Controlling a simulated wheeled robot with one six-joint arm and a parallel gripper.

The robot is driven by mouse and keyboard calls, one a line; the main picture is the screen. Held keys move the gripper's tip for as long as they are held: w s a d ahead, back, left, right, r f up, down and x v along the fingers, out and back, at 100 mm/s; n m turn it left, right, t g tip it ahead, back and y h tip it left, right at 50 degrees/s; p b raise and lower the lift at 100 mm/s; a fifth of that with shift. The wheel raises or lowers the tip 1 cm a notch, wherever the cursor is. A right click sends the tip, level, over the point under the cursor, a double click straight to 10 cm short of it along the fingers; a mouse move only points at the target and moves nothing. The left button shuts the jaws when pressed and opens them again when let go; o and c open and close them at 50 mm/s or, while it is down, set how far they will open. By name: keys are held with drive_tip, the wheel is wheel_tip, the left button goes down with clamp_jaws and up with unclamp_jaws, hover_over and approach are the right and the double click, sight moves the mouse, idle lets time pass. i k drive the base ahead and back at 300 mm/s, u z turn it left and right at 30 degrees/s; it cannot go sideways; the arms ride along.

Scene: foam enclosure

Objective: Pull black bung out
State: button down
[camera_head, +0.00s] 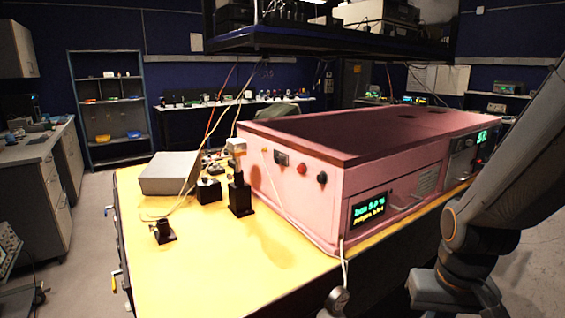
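A pink foam enclosure (285,200) stands on the yellow-topped table. Its left-facing side carries a small round black bung (322,177), which appears seated in the wall. My grey arm comes in at the right edge and bends down to the lower right, in front of the enclosure's right end. My gripper cannot be made out in this view. Nothing of mine touches the black bung.
A black post-mounted device (239,194) stands close to the enclosure's left end. A small black mount (163,232) and a grey box (168,173) are on the yellow table (215,270). A pale cable hangs at the enclosure's front corner. The table front is mostly clear.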

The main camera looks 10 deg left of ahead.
sight(320, 178)
drive_tip(key=z, duration=1.25)
drive_tip(key=k, duration=1.1)
drive_tip(key=u, duration=1)
drive_tip(key=i, duration=1)
